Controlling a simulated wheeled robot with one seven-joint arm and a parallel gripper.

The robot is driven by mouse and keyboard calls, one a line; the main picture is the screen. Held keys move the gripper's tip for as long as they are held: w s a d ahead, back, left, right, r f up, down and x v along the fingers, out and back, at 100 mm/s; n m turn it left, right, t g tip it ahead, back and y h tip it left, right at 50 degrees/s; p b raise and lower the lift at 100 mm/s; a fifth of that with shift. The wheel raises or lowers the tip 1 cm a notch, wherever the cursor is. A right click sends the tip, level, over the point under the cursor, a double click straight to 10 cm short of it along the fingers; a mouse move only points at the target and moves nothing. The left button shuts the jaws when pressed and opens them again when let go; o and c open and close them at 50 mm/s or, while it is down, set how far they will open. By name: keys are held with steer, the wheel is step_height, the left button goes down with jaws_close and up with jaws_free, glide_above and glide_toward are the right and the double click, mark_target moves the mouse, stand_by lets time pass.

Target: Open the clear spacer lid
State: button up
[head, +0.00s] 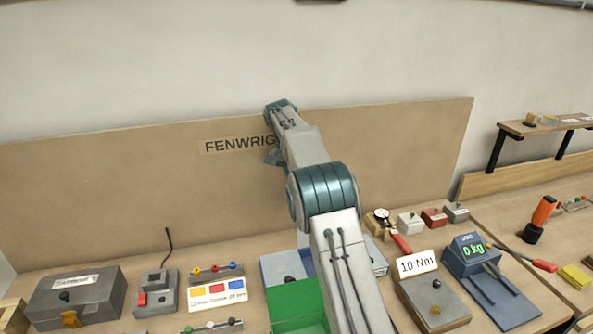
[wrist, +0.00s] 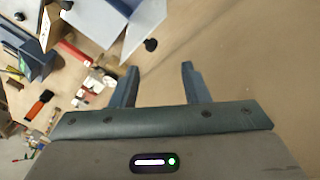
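A pale blue-grey box (head: 280,266) stands mid-bench, partly hidden behind my arm. A dark round knob (head: 289,280) shows at its front. In the wrist view, pale panels (wrist: 100,22) and a dark knob (wrist: 151,45) lie beyond my fingers. One panel looks tilted up; I cannot tell for sure which is the clear spacer lid. My gripper (wrist: 159,85) is open, its two blue fingers apart with nothing between them. It is clear of the panels and knob. In the head view the gripper is mostly hidden by my arm, high in front of the backboard.
A green tray (head: 298,305) lies in front of the pale box. A 10 Nm block (head: 434,302) and a blue scale (head: 478,262) stand to the right. A grey case (head: 77,295) stands at the left. The backboard (head: 410,150) rises behind.

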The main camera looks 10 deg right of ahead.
steer(key=shift+v, duration=2.25)
steer(key=shift+d, duration=0.2)
steer(key=shift+c, duration=0.3)
